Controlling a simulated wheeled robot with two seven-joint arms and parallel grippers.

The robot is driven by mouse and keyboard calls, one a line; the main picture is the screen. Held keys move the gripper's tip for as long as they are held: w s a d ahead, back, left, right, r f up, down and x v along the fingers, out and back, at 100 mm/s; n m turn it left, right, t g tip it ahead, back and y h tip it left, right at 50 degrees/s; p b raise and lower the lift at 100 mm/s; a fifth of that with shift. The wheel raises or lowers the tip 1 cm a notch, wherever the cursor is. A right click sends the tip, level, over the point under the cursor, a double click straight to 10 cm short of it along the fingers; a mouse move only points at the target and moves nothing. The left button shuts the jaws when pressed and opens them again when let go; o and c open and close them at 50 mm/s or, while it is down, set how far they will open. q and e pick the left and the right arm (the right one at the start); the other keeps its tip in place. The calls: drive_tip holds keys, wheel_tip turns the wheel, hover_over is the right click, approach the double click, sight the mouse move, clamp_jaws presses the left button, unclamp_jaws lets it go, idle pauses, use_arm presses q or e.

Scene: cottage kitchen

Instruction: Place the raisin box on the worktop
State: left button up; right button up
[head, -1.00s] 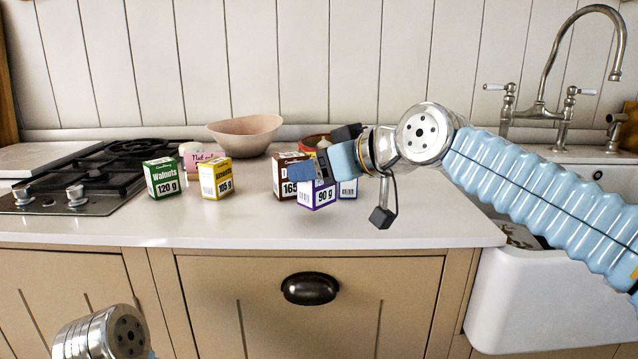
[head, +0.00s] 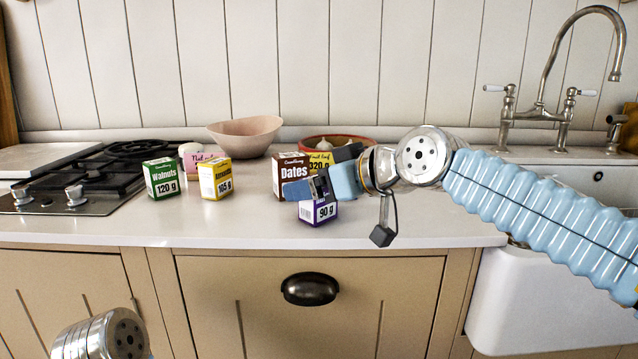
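A small purple-and-white box marked 90 g (head: 319,212) is at the front middle of the worktop (head: 420,226). Its name is covered by my fingers, so I cannot read whether it says raisins. My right gripper (head: 314,188) reaches in from the right, its fingers at the top of this box, and appears shut on it. The box looks upright. I cannot tell whether its base touches the worktop. My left arm shows only as a metal link at the lower left; its gripper is out of view.
A brown Dates box (head: 290,170) and a yellow box (head: 320,161) stand just behind. Green Walnuts (head: 161,178) and yellow (head: 215,179) boxes stand left, near the hob (head: 75,190). A pink bowl (head: 246,135) is at the back. The worktop front is clear on both sides.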

drive_tip(key=shift+s+d+r, duration=0.15)
drive_tip(key=shift+s+d, duration=0.05)
drive_tip(key=shift+d, duration=0.05)
drive_tip(key=b+v, duration=0.2)
drive_tip(key=v, duration=0.9)
drive_tip(key=shift+s, duration=0.2)
drive_tip(key=shift+d, duration=0.15)
